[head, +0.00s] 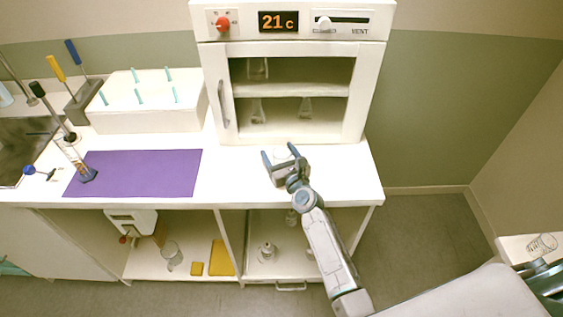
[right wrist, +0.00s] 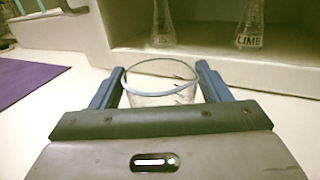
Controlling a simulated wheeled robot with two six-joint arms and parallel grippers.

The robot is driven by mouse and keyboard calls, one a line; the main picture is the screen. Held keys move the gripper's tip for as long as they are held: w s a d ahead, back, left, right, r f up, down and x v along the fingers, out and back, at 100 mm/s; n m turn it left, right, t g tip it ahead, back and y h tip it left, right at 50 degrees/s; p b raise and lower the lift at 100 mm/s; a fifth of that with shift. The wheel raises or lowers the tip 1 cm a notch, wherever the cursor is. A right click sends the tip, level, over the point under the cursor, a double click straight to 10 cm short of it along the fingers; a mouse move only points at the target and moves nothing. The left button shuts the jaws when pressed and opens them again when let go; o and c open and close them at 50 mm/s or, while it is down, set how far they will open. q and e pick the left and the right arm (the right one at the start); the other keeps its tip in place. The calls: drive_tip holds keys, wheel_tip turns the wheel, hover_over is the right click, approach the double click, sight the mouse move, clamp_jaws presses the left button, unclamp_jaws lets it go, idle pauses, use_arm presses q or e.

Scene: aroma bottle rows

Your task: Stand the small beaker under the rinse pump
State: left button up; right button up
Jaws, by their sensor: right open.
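A small clear glass beaker (right wrist: 160,86) stands upright on the white counter, between the fingers of my right gripper (right wrist: 158,90). The fingers are open, one on each side of its rim; I cannot tell whether they touch it. In the head view the right gripper (head: 280,158) is in front of the oven-like cabinet, and the beaker (head: 284,152) is partly hidden by it. No rinse pump is clearly identifiable. A white unit with a red knob (head: 130,220) hangs under the counter at the left; I cannot tell whether it is the pump. My left gripper is not in view.
A purple mat (head: 140,174) lies on the counter, with a tall cylinder (head: 73,158) at its left edge. A white rack (head: 150,105) stands behind. The cabinet (head: 290,136) holds several flasks. The sink (head: 12,160) is far left. Bare counter lies between mat and gripper.

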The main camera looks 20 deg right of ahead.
drive_tip(key=c, duration=1.1)
drive_tip(key=shift+o, duration=0.2)
